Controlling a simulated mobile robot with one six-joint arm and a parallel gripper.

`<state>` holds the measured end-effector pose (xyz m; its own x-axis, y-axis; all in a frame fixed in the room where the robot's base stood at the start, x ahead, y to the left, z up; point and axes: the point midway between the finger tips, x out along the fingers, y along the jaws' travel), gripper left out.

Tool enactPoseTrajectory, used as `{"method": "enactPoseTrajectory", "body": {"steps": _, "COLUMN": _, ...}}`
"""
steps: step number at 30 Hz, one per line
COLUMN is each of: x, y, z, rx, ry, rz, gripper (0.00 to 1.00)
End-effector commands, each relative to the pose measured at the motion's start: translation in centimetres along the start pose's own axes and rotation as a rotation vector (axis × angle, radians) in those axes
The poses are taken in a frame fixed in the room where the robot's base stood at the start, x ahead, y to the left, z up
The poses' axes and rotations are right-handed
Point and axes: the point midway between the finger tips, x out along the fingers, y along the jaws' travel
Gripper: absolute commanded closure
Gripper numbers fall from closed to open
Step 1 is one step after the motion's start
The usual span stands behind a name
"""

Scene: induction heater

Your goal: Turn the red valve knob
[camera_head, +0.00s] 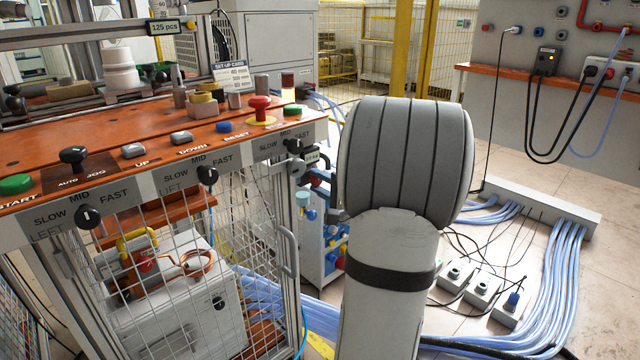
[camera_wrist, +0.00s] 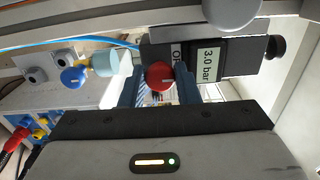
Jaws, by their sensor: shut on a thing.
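The red valve knob (camera_wrist: 159,76) is in the middle of the wrist view, below a dark unit with a display (camera_wrist: 208,64) reading 3.0 bar. My gripper (camera_wrist: 159,84) has its two blue fingers on either side of the knob and is shut on it. The knob's round front face shows between the fingertips; the contact at its sides is partly hidden. In the head view my thick grey arm stands right of the orange-topped bench (camera_head: 110,125) and hides most of the gripper.
A blue knob (camera_wrist: 73,77) and a pale blue cylinder (camera_wrist: 104,64) sit left of the red knob. A wire mesh cage (camera_head: 180,270) fills the bench front. Pale blue hoses (camera_head: 560,270) and grey boxes (camera_head: 482,290) lie on the floor at right.

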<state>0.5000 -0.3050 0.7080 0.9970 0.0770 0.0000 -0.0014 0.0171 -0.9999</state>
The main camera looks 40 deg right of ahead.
Motion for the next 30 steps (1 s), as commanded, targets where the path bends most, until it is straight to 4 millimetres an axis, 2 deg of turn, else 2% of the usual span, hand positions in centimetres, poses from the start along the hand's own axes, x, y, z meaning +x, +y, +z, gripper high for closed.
{"method": "enactPoseTrajectory", "body": {"steps": 16, "x": -0.01, "y": 0.14, "z": 0.06, "rx": -0.025, "ry": -0.001, "rz": 0.002, "gripper": 0.94}}
{"method": "enactPoseTrajectory", "body": {"steps": 17, "x": -0.01, "y": 0.14, "z": 0.06, "rx": -0.025, "ry": -0.001, "rz": 0.002, "gripper": 0.70}}
{"method": "enactPoseTrajectory", "body": {"steps": 18, "x": -0.01, "y": 0.14, "z": 0.06, "rx": -0.025, "ry": -0.001, "rz": 0.002, "gripper": 0.67}}
{"method": "enactPoseTrajectory", "body": {"steps": 24, "x": 0.00, "y": 0.09, "z": 0.03, "rx": -0.025, "ry": -0.001, "rz": 0.001, "gripper": 0.51}}
{"method": "enactPoseTrajectory", "body": {"steps": 30, "x": -0.01, "y": 0.05, "z": 0.02, "rx": -0.025, "ry": 0.000, "rz": 0.000, "gripper": 0.51}}
